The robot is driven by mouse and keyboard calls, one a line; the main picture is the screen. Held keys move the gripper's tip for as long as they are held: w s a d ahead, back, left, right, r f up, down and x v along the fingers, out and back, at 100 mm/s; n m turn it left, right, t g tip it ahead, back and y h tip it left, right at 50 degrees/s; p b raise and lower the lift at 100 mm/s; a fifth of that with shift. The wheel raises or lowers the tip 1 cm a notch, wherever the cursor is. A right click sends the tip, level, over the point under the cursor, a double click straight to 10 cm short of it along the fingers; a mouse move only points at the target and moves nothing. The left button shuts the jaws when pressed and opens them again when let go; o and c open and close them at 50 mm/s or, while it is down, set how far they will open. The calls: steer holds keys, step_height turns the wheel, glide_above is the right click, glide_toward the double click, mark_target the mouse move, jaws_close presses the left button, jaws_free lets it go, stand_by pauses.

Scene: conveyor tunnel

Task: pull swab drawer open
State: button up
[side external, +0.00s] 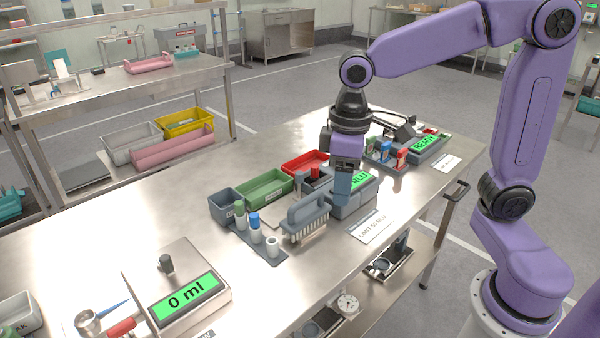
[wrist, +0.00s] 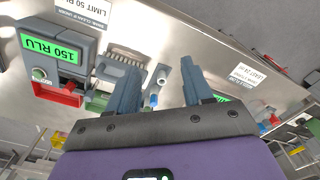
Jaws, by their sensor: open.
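The grey reader with a green lit screen (side external: 364,180) stands on the steel table. In the wrist view its screen (wrist: 54,50) reads "150 RLU". Grey block-like parts (side external: 343,211) form its near side in the side view; I cannot tell for sure which part is the swab drawer. My gripper (side external: 347,203) points down over the reader in the side view, hiding part of the screen. In the wrist view my gripper (wrist: 161,68) is open, with its fingers apart and nothing between them; the reader lies to their left. I cannot tell whether a finger touches it.
A grey brush (side external: 306,220) and a rack with capped tubes (side external: 255,238) stand left of the reader. Green (side external: 264,188) and red (side external: 306,160) bins are behind. A "LIMIT 50 RLU" card (side external: 372,228) lies in front.

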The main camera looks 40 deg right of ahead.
steer(key=w+d+r+m, duration=0.25)
steer(key=w+m, duration=0.25)
steer(key=w, duration=0.9)
steer(key=m, duration=0.4)
glide_toward(300, 172)
step_height(300, 172, down, 10)
steer(key=shift+w+a+r, duration=0.1)
steer(key=shift+a, duration=0.1)
